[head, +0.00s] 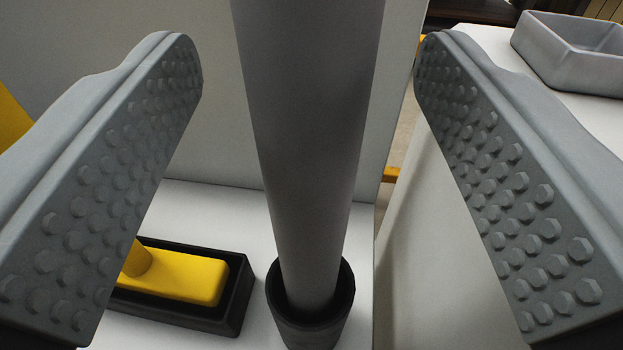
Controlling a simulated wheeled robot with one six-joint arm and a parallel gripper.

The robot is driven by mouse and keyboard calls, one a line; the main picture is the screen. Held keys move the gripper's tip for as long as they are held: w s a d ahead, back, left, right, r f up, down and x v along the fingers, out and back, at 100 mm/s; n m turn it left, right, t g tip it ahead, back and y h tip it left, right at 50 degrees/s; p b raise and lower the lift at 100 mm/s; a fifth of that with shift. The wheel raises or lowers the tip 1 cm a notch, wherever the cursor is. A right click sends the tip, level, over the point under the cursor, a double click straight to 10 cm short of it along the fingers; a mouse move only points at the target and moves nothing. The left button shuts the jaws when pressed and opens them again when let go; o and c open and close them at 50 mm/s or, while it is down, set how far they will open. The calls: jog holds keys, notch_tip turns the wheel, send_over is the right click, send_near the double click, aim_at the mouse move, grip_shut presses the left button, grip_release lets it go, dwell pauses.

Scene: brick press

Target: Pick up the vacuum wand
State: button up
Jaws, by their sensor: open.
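The vacuum wand (312,140) is a grey tube standing upright in the middle of the head view. Its lower end sits in a round black holder (312,318), and its top runs out of the picture. My gripper (309,65) is open, with one studded grey finger on each side of the wand. A gap shows between each finger and the tube, and neither finger appears to touch it.
A yellow-handled tool (190,278) lies in a black tray (238,300) left of the holder. A pale panel (215,130) stands behind the wand. A grey open bin (555,60) sits on a white surface (480,45) at the upper right.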

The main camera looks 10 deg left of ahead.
jog(key=shift+w+a, duration=0.2)
jog(key=shift+w, duration=1.1)
jog(key=shift+c, duration=0.5)
jog(key=c, duration=0.9)
jog(key=shift+c, duration=0.2)
